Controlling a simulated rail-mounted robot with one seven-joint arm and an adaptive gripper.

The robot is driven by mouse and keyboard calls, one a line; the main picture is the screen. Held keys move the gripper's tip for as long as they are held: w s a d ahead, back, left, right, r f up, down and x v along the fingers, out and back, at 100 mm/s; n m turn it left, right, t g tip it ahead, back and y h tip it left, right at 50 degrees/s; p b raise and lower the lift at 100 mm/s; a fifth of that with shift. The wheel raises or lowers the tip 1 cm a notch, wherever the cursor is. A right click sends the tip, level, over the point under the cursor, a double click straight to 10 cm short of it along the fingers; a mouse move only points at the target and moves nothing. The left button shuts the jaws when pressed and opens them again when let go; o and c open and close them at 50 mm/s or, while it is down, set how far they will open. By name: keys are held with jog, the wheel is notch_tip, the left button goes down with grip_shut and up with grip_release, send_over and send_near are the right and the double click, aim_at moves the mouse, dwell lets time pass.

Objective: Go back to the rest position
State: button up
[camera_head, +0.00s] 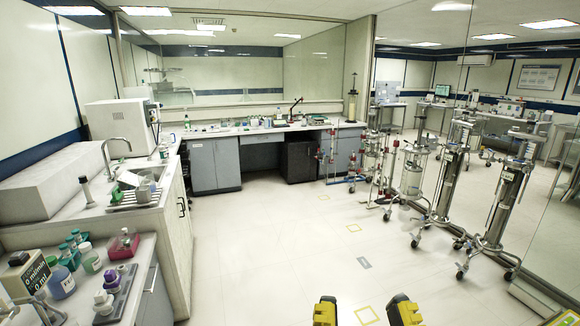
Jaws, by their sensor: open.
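No arm link that I can be sure of shows either. Two yellow and black parts stick up at the bottom edge, right of centre; I cannot tell what they belong to. The task names no object.
The left bench holds bottles (62,278), a pump display (25,275), and a sink tap (117,147). A counter (215,165) runs along the back. Wheeled column stands (502,202) line the glass wall at right. The middle floor (270,240) is clear.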

notch_tip(320, 180, up, 27)
jog(key=p, duration=2.3)
jog(key=shift+p, duration=0.4)
